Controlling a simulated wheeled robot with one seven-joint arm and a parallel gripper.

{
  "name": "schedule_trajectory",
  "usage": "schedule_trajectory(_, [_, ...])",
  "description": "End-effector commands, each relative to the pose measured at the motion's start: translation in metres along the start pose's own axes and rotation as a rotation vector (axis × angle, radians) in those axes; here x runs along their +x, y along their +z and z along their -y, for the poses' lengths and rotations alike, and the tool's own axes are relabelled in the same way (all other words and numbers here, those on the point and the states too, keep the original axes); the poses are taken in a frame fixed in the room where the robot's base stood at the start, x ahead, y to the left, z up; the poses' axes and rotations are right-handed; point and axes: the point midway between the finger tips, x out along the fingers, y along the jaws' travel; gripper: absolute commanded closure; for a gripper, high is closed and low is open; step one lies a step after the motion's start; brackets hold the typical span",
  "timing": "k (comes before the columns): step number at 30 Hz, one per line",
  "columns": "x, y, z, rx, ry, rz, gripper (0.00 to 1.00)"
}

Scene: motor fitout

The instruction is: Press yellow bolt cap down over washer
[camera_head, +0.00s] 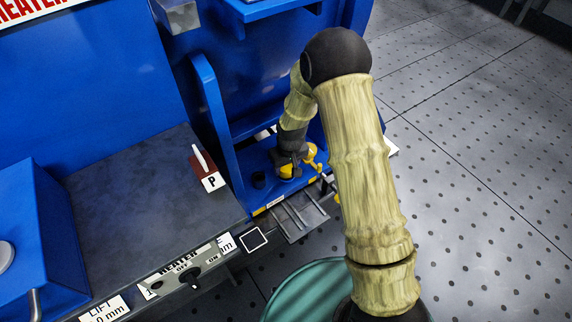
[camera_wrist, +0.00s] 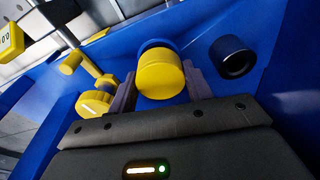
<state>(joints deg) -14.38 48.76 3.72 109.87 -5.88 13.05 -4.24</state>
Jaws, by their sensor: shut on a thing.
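My gripper (camera_wrist: 159,72) is shut on the yellow bolt cap (camera_wrist: 161,79), with a dark finger on each side of it. A round blue edge shows just behind the cap in the wrist view; whether the cap touches it cannot be told. The washer cannot be made out; the cap hides what lies behind it. In the head view my gripper (camera_head: 289,158) is low over the blue ledge, with the yellow cap (camera_head: 286,171) at its tip, partly hidden by the gripper.
A black open cup (camera_wrist: 233,56) stands on the blue ledge right of the cap. A yellow knob (camera_wrist: 95,103) and yellow rod-ended handle (camera_wrist: 70,63) are close on the left. A blue upright (camera_head: 217,125) rises beside the ledge. A grey slotted tray (camera_head: 300,215) sits in front.

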Motion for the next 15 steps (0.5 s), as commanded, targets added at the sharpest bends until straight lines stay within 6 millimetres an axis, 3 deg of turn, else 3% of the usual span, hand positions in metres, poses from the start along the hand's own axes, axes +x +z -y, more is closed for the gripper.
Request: schedule_trajectory(15, [0.0107, 0.0013, 0.0, 0.0, 0.0, -0.001, 0.72])
